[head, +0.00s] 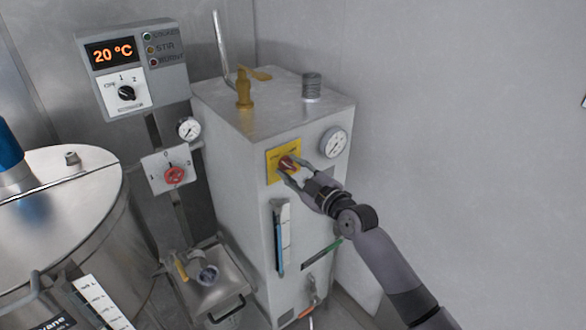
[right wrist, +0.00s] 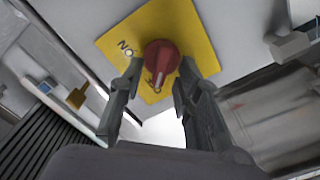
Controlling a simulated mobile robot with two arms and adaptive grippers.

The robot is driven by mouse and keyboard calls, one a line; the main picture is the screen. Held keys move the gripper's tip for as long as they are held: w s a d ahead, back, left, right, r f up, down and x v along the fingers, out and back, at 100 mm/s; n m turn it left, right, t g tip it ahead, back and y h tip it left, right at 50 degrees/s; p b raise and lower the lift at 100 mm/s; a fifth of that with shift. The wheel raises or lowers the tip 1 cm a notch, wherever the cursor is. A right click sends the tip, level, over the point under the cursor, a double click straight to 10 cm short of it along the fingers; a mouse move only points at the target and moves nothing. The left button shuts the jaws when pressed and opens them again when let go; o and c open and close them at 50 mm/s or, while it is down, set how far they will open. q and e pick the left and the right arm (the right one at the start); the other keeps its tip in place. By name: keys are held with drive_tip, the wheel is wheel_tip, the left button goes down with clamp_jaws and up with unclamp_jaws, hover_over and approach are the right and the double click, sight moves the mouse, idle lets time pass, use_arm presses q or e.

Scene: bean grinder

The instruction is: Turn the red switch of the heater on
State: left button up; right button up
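The heater (head: 232,165) is a tall light-grey box standing against the wall. Its red switch (head: 287,163) is a round knob on a yellow plate (head: 271,165) on the front. In the right wrist view the red switch (right wrist: 160,56) shows a pale pointer mark, and lettering reading ON upside down is beside it on the plate (right wrist: 199,40). My right gripper (head: 288,171) is at the switch. In the wrist view its fingers (right wrist: 158,84) are apart, one on each side of the knob, with narrow gaps; contact is not clear. My left gripper is not in view.
A pressure gauge (head: 334,143) sits right of the yellow plate. Another red knob (head: 174,176) is on a grey plate to the left, below a control box (head: 133,66) reading 20 °C. A large steel vessel (head: 60,215) stands left.

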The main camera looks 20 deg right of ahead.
clamp_jaws()
idle(0.3)
drive_tip(key=shift+m, duration=0.4)
drive_tip(key=m, duration=0.2)
drive_tip(key=shift+d+r+m, duration=0.1)
drive_tip(key=shift+m, duration=0.3)
drive_tip(key=m, duration=0.3)
drive_tip(key=shift+d+m, duration=0.1)
drive_tip(key=shift+m, duration=0.2)
drive_tip(key=m, duration=0.2)
drive_tip(key=m+p, duration=0.1)
drive_tip(key=m, duration=0.2)
drive_tip(key=shift+w+d, duration=0.15)
drive_tip(key=shift+d, duration=0.05)
drive_tip(key=m, duration=0.5)
drive_tip(key=shift+d+m, duration=0.2)
drive_tip(key=shift+m, duration=0.2)
